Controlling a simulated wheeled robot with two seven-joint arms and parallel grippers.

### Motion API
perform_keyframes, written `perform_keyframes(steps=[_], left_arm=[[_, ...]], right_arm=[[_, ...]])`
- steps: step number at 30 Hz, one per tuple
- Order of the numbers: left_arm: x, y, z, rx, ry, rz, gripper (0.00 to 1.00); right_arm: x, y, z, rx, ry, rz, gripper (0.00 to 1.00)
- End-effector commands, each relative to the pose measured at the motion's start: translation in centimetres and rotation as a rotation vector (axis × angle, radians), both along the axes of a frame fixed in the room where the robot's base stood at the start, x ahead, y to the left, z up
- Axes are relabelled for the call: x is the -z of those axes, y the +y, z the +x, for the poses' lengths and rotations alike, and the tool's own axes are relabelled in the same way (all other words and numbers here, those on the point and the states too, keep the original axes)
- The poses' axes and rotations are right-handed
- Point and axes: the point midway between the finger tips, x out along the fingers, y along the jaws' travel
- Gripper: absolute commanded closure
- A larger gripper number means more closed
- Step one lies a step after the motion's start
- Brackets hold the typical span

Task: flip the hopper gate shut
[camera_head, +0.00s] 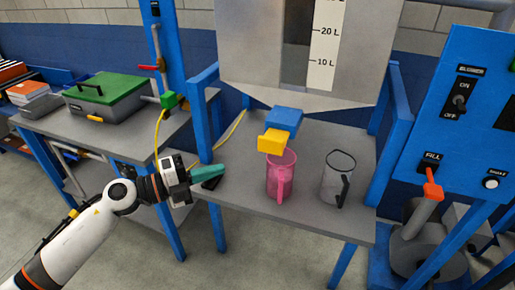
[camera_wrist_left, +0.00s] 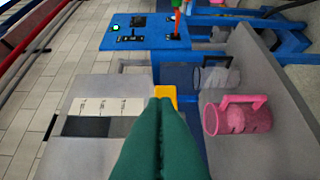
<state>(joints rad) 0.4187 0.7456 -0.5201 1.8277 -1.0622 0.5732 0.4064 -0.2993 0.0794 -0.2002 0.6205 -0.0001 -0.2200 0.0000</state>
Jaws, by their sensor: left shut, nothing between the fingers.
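The grey hopper (camera_head: 250,50) stands at the back with a litre scale on its front. Under it is a blue outlet block (camera_head: 285,118) with a yellow gate handle (camera_head: 271,142) sticking out towards the front left. I cannot tell how far the gate is open. My left gripper (camera_head: 222,171) has green fingers, shut and empty, pointing right, to the left of and below the handle in the head view. In the left wrist view the closed fingers (camera_wrist_left: 160,135) partly cover the yellow handle (camera_wrist_left: 165,93); contact cannot be told. My right gripper is not in view.
A pink jug (camera_head: 281,175) stands just below the yellow handle on the grey table (camera_head: 300,220). A clear jug (camera_head: 337,180) with a dark handle stands to its right. A blue switch panel (camera_head: 470,120) is at the right. A green-lidded box (camera_head: 105,92) sits on the left table.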

Motion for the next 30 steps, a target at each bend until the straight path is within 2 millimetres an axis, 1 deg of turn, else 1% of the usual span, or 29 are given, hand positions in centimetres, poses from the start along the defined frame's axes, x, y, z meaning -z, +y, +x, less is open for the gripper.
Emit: perform_keyframes(steps=[4,8,11,18,22,24,27,30], left_arm=[[0.0,-0.1,0.1,-0.001,0.001,-0.003,1.0],[-0.2,-0.9,0.5,-0.002,0.002,-0.005,1.0],[-0.4,-2.4,1.2,0.0,0.001,-0.007,1.0],[-0.4,-7.1,3.6,-0.001,0.002,-0.008,1.0],[-0.3,-9.4,4.9,-0.001,0.001,-0.006,1.0],[-0.1,-9.4,6.1,-0.004,0.002,-0.005,1.0],[0.0,-9.8,7.2,-0.004,0.002,-0.004,1.0],[0.0,-10.0,7.9,-0.003,0.003,-0.005,1.0]], right_arm=[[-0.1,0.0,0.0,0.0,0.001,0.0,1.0],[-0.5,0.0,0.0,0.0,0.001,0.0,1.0],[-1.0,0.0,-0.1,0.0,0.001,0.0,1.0],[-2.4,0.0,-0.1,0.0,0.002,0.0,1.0],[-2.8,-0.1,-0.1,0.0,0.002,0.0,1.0],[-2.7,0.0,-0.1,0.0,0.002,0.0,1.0],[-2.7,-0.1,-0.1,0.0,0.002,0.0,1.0],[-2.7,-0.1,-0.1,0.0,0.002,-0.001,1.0]])
